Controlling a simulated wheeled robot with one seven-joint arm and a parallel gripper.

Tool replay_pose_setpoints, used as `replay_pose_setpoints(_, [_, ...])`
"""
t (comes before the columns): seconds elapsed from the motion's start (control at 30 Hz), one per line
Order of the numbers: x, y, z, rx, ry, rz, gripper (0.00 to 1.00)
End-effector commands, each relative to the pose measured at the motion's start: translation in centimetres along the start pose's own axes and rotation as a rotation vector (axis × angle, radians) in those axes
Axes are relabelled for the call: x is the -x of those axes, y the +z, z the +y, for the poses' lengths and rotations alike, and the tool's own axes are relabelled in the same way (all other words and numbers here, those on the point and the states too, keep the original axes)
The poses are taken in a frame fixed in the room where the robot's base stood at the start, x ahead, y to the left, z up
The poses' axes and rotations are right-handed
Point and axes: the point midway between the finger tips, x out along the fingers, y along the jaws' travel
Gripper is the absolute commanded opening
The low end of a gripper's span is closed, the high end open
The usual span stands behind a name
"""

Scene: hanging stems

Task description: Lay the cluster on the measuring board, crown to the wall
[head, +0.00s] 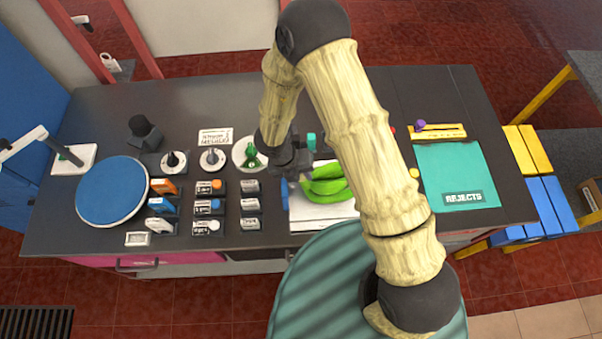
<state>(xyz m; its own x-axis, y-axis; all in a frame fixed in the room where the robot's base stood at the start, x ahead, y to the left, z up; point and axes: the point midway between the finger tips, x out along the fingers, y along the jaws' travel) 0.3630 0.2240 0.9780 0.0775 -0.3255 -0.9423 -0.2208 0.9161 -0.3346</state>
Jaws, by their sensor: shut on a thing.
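The cluster is a bunch of green bananas (328,187), over the white measuring board (312,212) in the middle of the table. A narrow blue upright piece (284,196) stands at the board's left edge and looks like its wall. My gripper (296,172) is at the cluster's left end, close to the wall, and is shut on the cluster. The fingertips and the crown are largely hidden by the gripper body. My arm covers the cluster's right side. I cannot tell whether the cluster touches the board or the wall.
A teal REJECTS mat (459,177) lies at the right, below a yellow tool (437,131). Several small labelled boxes (208,207) and a round blue disc (112,191) stand left of the board. A green item on a white dish (250,153) is close to my gripper.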

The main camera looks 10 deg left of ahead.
Motion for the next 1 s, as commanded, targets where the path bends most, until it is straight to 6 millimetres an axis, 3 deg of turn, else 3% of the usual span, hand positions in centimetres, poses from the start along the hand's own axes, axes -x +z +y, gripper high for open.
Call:
replay_pose_setpoints(0.33, [-0.49,0.04,0.12,-0.001,-0.002,-0.001,0.00])
replay_pose_setpoints(0.37, [-0.43,0.06,0.05,-0.002,-0.002,-0.001,0.33])
replay_pose_setpoints(0.47, [-0.46,0.08,-0.03,-0.004,-0.001,0.001,0.52])
replay_pose_setpoints(1.0, [-0.37,-0.05,0.48,0.003,0.007,0.000,0.52])
